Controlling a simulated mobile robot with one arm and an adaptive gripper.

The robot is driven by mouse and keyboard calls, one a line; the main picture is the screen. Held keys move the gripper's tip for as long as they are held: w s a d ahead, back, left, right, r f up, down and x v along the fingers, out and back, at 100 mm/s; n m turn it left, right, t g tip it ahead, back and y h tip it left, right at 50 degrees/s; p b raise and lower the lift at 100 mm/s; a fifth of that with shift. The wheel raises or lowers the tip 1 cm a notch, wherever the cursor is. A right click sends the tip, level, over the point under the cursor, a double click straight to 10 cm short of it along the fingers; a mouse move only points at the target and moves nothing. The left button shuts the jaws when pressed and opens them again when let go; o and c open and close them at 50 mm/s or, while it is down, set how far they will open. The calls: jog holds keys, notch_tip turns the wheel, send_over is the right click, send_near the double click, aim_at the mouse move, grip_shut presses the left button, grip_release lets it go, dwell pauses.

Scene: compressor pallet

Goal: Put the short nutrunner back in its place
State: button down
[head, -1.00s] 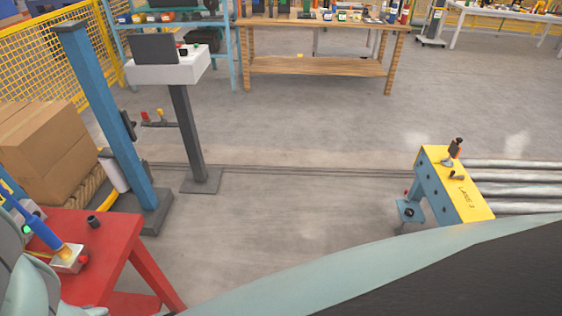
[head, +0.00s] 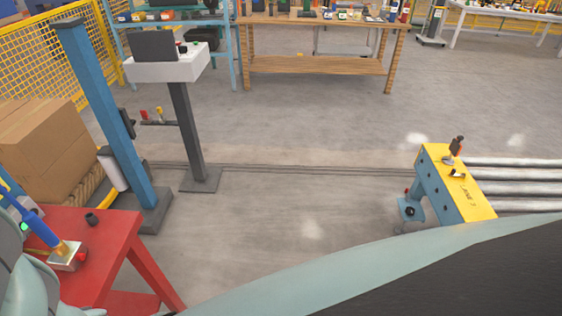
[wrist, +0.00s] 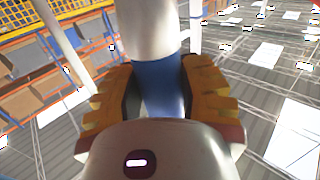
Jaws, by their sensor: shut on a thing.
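My gripper (wrist: 160,95) shows in the wrist view, its orange-brown fingers on both sides of a tool. The tool, which I take for the short nutrunner (wrist: 163,90), has a blue grip section and a thick pale grey body running to the top of the view. Its full length and its other end are hidden. In the head view my gripper does not show. A blue tool (head: 37,228) with a gold-coloured lower end stands tilted in a small metal block (head: 66,257) on the red table (head: 100,235) at the lower left.
A short dark cylinder (head: 92,219) stands on the red table. A blue post (head: 105,120), cardboard boxes (head: 45,140) and a pedestal (head: 187,130) stand beyond. A yellow-topped conveyor end (head: 462,190) is at right. The grey floor (head: 290,195) between is clear.

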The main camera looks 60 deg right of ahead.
jog(key=shift+f+b, duration=0.45)
jog(key=c, duration=0.7)
grip_release()
jog(key=shift+w, duration=0.1)
jog(key=shift+c, duration=0.2)
jog(key=shift+o, duration=1.1)
jog(key=shift+f, duration=0.1)
jog(key=shift+d, duration=0.1)
jog(key=v, duration=1.2)
